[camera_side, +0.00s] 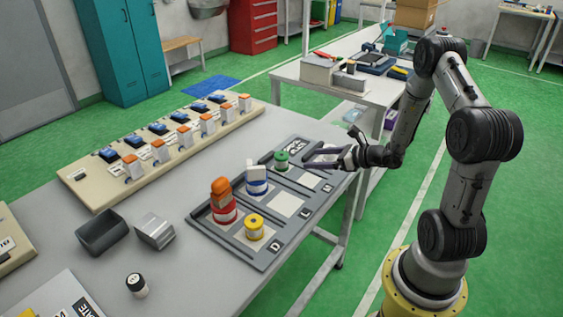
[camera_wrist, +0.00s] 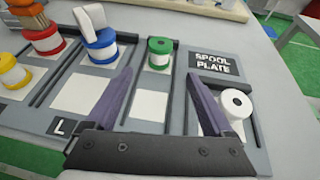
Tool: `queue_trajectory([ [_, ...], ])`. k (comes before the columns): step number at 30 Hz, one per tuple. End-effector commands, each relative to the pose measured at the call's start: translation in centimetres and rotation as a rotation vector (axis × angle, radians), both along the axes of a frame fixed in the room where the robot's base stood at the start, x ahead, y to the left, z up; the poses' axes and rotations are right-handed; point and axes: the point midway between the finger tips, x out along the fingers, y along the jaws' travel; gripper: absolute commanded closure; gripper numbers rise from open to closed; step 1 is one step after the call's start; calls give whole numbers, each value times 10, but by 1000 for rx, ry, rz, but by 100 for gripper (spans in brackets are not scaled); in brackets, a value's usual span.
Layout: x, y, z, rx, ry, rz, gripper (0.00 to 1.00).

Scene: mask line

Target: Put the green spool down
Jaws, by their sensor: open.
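The green spool (camera_side: 281,160) stands upright on the grey spool plate (camera_side: 262,262), at the back end of its lane. In the wrist view the green spool (camera_wrist: 159,58) shows its green top and white side, with a white square bare in front of it. My gripper (camera_side: 308,156) is to its right in the side view, held low over the plate. In the wrist view my gripper (camera_wrist: 160,78) is open, its two purple-grey fingers pointing towards the spool with nothing between them. The spool appears clear of both fingers.
Beside it stand a blue spool (camera_side: 256,184) with a white piece on top, a red spool (camera_side: 224,212) with an orange piece, and a yellow spool (camera_side: 254,226). A white roll (camera_wrist: 236,103) sits close to my right finger. Dark dividers separate the lanes.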

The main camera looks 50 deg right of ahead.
Motion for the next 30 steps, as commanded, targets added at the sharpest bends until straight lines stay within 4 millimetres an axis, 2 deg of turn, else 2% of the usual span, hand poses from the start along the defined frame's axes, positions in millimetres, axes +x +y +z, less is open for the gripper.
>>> queue_trajectory([
  [4,13,0,-5,-2,-1,-2,14],
  [13,63,6,-25,-4,-2,0,14],
  [22,84,9,-35,-4,-2,0,14],
  [30,117,14,-51,-4,-2,0,14],
])
